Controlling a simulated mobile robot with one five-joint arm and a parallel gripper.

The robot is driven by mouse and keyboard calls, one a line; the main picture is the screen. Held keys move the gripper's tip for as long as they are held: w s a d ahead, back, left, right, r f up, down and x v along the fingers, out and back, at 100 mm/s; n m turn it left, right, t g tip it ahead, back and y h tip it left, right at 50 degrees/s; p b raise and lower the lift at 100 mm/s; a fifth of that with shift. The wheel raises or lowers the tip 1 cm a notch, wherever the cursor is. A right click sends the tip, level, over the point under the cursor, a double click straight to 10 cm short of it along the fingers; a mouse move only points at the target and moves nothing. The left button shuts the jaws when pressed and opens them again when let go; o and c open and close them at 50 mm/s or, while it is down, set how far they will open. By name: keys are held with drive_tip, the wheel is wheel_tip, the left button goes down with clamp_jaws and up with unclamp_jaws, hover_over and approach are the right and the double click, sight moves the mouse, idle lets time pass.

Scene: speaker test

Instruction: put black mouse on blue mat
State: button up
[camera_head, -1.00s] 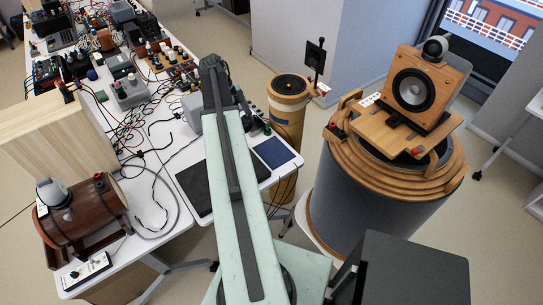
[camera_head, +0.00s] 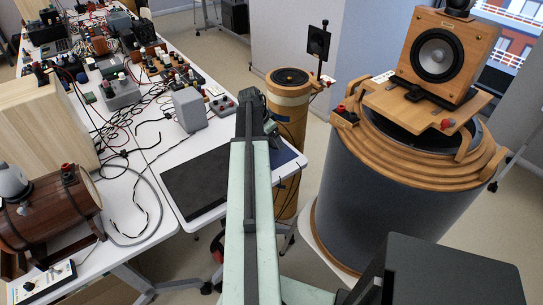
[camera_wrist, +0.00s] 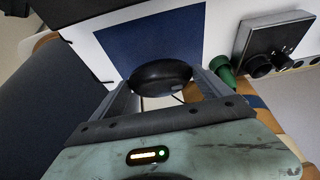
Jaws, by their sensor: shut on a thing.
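The black mouse (camera_wrist: 160,77) is between the two fingers of my gripper (camera_wrist: 162,86) in the wrist view, and the gripper is shut on it. The blue mat (camera_wrist: 150,38) lies flat on the white table behind the mouse, and the mouse overlaps its lower edge in that view. I cannot tell how high the mouse is above it. In the head view the blue mat (camera_head: 285,155) shows to the right of my arm, which hides part of it. My gripper is at the arm's far end there, and its fingers and the mouse are hidden.
A black mat (camera_head: 198,183) lies left of my arm. A grey box (camera_head: 189,109) and cables stand behind it. A large drum with a wooden speaker (camera_head: 440,55) stands right, and a slim drum (camera_head: 288,95) behind the table. A green object (camera_wrist: 223,70) is beside the right finger.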

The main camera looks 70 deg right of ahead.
sight(271, 145)
wheel_tip(271, 145, down, 5)
drive_tip(key=b, duration=0.3)
drive_tip(key=shift+b, duration=0.35)
drive_tip(key=shift+r, duration=0.2)
drive_tip(key=shift+f, duration=0.15)
drive_tip(key=o, duration=1.2)
drive_tip(key=shift+c, duration=0.2)
drive_tip(key=shift+a+r+p, duration=0.1)
drive_tip(key=shift+r+p, duration=0.4)
drive_tip(key=p+v, duration=1)
drive_tip(key=v, duration=0.1)
drive_tip(key=shift+a, duration=0.15)
